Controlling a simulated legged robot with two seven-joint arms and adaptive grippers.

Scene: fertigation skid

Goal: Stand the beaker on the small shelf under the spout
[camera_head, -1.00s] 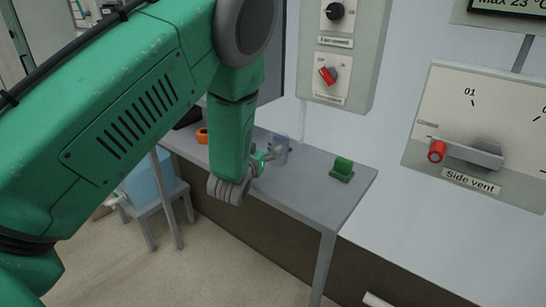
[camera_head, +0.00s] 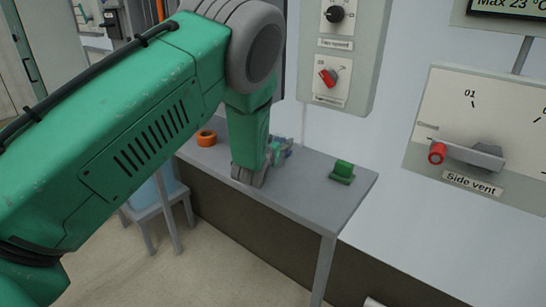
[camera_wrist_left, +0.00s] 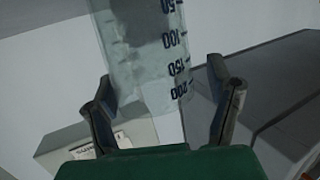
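The beaker (camera_wrist_left: 150,50) is clear, with dark graduation marks, and fills the upper middle of the left wrist view. In the head view it is mostly hidden behind my left gripper (camera_head: 279,152), which is over the grey bench. In the left wrist view the two fingers of my left gripper (camera_wrist_left: 163,95) are spread, one on each side of the beaker's near end. A gap shows between the right finger and the glass; the left finger overlaps the glass edge, and contact there cannot be told. The shelf and spout cannot be made out. My right gripper is out of view.
The grey bench (camera_head: 300,207) holds an orange ring-shaped item (camera_head: 206,138) at left and a green block (camera_head: 342,171) at right. Control panels with a red knob (camera_head: 328,78) and a side vent lever (camera_head: 470,155) are on the wall. A blue container (camera_head: 165,180) stands lower left.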

